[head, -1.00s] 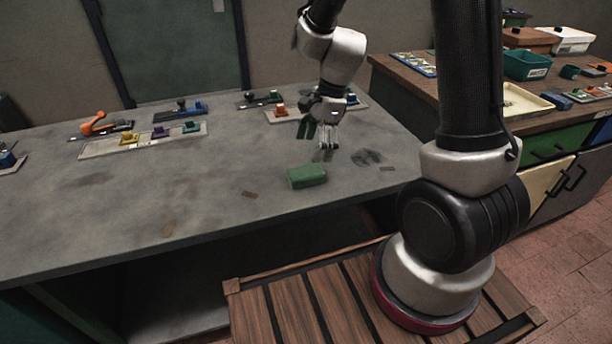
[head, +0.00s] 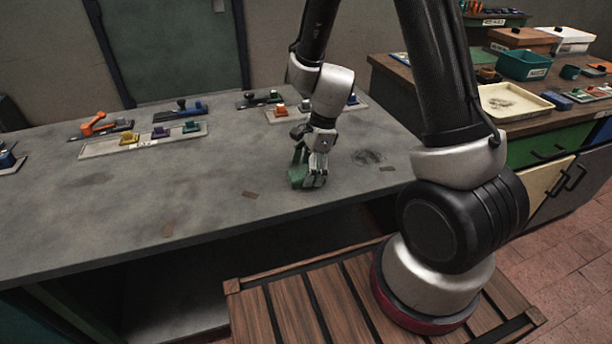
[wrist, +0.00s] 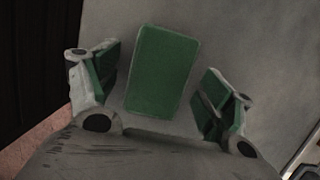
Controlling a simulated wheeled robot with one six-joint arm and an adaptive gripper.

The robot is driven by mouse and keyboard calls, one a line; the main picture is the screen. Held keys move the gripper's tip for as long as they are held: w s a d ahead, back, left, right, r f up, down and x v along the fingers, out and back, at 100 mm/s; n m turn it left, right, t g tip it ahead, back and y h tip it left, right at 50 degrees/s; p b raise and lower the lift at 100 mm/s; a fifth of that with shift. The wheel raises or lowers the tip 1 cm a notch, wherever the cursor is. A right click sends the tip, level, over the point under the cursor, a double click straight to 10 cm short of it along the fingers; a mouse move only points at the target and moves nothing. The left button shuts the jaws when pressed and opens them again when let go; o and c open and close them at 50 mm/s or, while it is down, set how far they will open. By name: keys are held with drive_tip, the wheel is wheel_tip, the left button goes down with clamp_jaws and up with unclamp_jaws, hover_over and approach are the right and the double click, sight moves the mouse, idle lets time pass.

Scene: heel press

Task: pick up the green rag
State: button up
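The green rag (head: 297,176) is a small block-shaped thing on the grey bench top, near its front edge. My gripper (head: 310,178) is down at the rag in the head view and hides much of it. In the wrist view the rag (wrist: 162,70) lies between the two spread fingers of my gripper (wrist: 158,95). A gap shows on each side of the rag, so the fingers are open and apart from it. How far the fingertips are above the bench top is hard to tell.
The grey bench (head: 120,220) is clear around the rag. Behind stand a tray with small coloured blocks (head: 150,140), an orange-handled clamp (head: 95,125) and other toggle fixtures. At right, a wooden counter holds a teal bin (head: 525,65) and a cream tray (head: 512,102).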

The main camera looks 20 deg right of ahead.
drive_tip(key=c, duration=0.8)
drive_tip(key=shift+r, duration=0.1)
